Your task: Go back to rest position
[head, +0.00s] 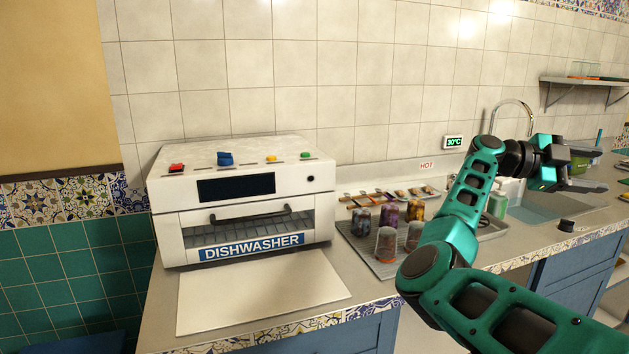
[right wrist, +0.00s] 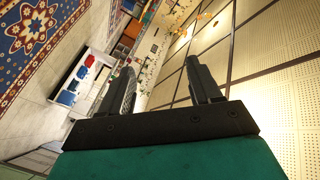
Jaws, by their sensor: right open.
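My right arm comes in from the lower right in the head view and reaches over the counter toward the sink. Its gripper (head: 592,171) is raised above the sink area, held apart from the counter. In the right wrist view the two dark fingers (right wrist: 162,82) stand wide apart with nothing between them. My left gripper and left arm are not in view.
A white dishwasher (head: 245,219) stands on the left of the counter. Several patterned glasses stand on a metal tray (head: 384,269) near my arm. A sink (head: 545,205) with a tall faucet (head: 513,103) and a wall shelf (head: 590,80) are at right.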

